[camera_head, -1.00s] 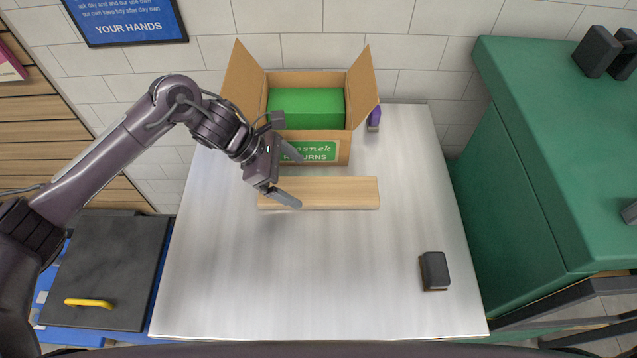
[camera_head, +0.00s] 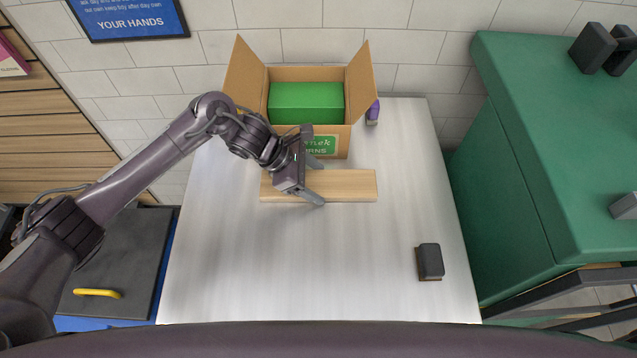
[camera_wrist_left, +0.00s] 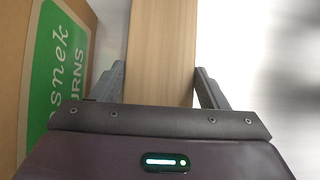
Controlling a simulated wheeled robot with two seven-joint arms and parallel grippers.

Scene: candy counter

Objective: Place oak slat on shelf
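The oak slat (camera_head: 345,186) is a pale wooden board lying on the metal table in front of the cardboard box. My left gripper (camera_head: 321,182) is over the slat's left and middle part, with its fingers apart. In the left wrist view the slat (camera_wrist_left: 162,50) runs between the two fingers (camera_wrist_left: 160,88), which stand on either side of it. A small gap shows by the right finger; contact on the left side is unclear. My right gripper is not in view. No shelf that I can identify for certain shows.
The open cardboard box (camera_head: 262,90) with a green block (camera_head: 306,102) stands behind the slat. A dark brush-like block (camera_head: 429,261) lies at the table's right. A purple item (camera_head: 373,110) stands beside the box. A green counter (camera_head: 560,150) is at right. The table (camera_head: 310,270) is clear in front.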

